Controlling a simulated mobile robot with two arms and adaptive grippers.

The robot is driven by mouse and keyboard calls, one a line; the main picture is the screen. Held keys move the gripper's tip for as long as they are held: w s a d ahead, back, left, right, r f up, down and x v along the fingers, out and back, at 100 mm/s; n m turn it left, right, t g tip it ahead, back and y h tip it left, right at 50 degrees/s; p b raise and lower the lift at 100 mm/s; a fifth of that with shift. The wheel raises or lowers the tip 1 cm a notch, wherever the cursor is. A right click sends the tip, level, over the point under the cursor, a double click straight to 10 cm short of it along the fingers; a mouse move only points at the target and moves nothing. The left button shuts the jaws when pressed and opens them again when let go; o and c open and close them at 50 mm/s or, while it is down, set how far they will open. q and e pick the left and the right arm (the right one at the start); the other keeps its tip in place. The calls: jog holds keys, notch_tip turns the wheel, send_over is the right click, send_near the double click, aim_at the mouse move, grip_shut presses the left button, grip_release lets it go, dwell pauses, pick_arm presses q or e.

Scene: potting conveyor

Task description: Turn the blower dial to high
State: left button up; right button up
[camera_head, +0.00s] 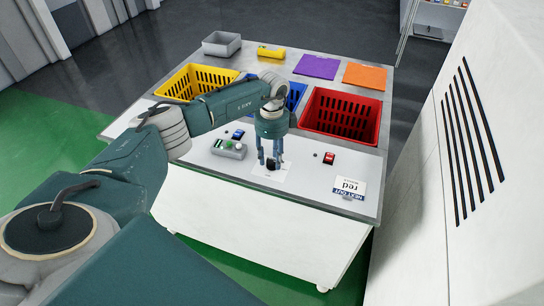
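The dial is a small dark knob (271,164) on a white plate (262,174) near the front edge of the worktable. My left gripper (271,160) reaches in from the left and points down at it. Its fingers are apart, with the dark knob low between them. I cannot tell whether they touch it. The fingers partly hide the knob and plate, and the dial's setting cannot be read. My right gripper is not in view.
A grey box with buttons (228,149) and a blue switch (238,134) lie left of the gripper. Yellow (190,71), blue (297,88) and red (371,109) crates stand behind.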

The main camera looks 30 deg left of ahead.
pick_arm(q)
jog(key=shift+f, duration=0.5)
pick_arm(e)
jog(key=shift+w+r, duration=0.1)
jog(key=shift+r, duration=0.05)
pick_arm(q)
jog(key=c, duration=0.9)
grip_shut()
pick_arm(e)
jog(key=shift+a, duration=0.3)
